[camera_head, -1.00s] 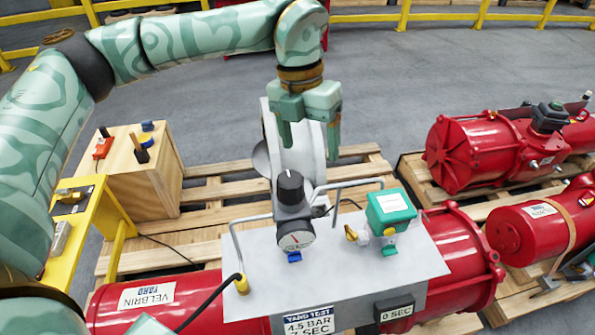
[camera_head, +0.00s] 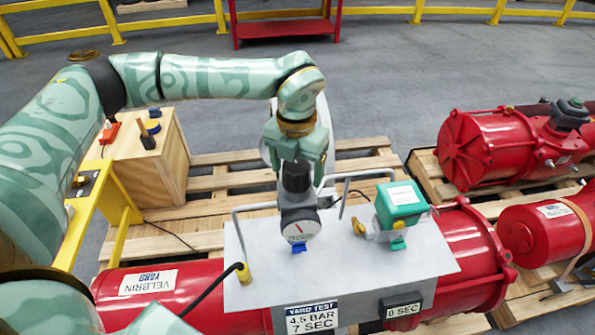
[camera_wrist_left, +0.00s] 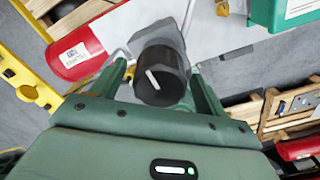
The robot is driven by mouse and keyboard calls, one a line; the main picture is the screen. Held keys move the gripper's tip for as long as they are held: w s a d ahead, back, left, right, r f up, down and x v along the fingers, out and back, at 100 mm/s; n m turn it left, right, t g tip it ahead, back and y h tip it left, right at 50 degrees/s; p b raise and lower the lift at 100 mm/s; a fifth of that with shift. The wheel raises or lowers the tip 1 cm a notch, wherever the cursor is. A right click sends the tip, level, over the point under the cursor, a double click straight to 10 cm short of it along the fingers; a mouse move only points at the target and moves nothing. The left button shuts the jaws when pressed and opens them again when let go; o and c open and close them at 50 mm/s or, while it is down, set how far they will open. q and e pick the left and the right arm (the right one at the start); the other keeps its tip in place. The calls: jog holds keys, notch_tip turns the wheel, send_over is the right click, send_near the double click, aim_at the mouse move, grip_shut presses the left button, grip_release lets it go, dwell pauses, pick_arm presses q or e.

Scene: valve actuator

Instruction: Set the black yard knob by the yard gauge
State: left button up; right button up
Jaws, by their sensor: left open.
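The black yard knob (camera_head: 296,176) stands upright on a grey regulator body above the round yard gauge (camera_head: 300,230), which has a white face and a red needle. My left gripper (camera_head: 301,168) is at the knob, its lower part partly hidden behind it. In the left wrist view the knob (camera_wrist_left: 162,76), with a white pointer line on top, sits between the two open fingers. Gaps show beside it, and the fingers do not appear closed on it. The gauge's exact reading is too small to tell. My right gripper is not seen.
The grey plate (camera_head: 255,290) carries bent pipes, a green box (camera_head: 400,203) and a brass fitting. A sign (camera_head: 312,316) reads "YARD TEST 4.5 BAR 7 SEC"; a display (camera_head: 403,309) reads "0 SEC". Red cylinders (camera_head: 480,150) stand at right, a wooden box (camera_head: 150,175) at left.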

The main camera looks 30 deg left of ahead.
pick_arm(q)
jog(key=shift+f, duration=0.45)
jog(key=c, duration=1)
jog(key=shift+r+m+p, duration=0.4)
jog(key=shift+m+p, duration=0.4)
jog(key=shift+p, duration=0.3)
jog(key=shift+f+m+p, duration=0.1)
jog(key=shift+m+p, duration=0.2)
jog(key=shift+p, duration=0.05)
jog(key=shift+f, duration=0.25)
jog(key=o, duration=1)
